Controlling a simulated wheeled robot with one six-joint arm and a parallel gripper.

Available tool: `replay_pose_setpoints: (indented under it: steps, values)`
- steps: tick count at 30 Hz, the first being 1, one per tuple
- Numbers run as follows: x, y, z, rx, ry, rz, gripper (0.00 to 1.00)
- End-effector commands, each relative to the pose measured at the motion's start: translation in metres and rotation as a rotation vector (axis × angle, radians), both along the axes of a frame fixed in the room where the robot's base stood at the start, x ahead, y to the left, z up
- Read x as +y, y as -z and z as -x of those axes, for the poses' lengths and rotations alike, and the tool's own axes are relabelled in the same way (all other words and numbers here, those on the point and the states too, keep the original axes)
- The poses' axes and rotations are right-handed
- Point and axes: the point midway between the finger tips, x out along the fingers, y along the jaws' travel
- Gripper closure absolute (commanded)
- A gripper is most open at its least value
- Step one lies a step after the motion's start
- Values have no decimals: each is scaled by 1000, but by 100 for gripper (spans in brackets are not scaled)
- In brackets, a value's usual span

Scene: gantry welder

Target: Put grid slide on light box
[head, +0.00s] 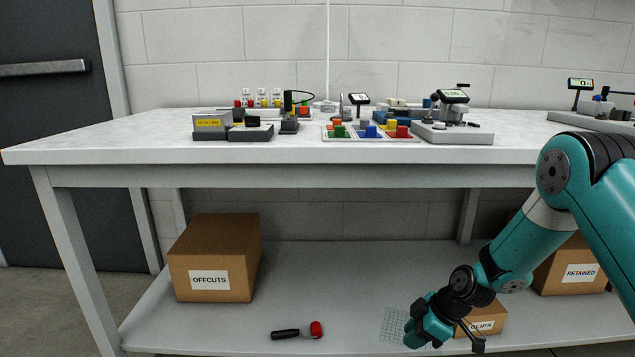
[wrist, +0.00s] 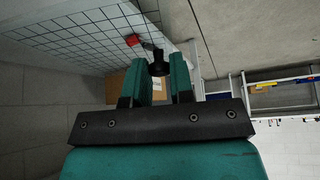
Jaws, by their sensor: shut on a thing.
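The grid slide (head: 394,323) is a thin, clear sheet with a dark square grid. It is low over the lower shelf, and I cannot tell from the head view whether it touches the shelf. My gripper (head: 412,334) is at its right edge and shut on it. In the wrist view the slide (wrist: 85,35) fills the upper left and reaches to the fingers of my gripper (wrist: 166,72). The exact grip is partly hidden. I cannot tell which item on the table top is the light box.
On the shelf are a red-and-black tool (head: 298,331), an OFFCUTS carton (head: 212,255), a CLIPS carton (head: 485,318) and a RETAINED carton (head: 575,268). The bench top (head: 130,140) above holds a coloured-block tray (head: 372,138) and a grey device (head: 450,132). Its left end is clear.

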Motion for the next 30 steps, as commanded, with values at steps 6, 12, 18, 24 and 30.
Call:
replay_pose_setpoints:
  steps: [6,12,18,24,30]
  values:
    - [-9,-79,9,1,224,0,100]
    - [-21,-139,19,0,438,-1,100]
    - [-34,-200,30,0,641,0,100]
    - [-48,-264,43,-1,833,0,100]
    - [-62,-330,57,-3,1011,0,100]
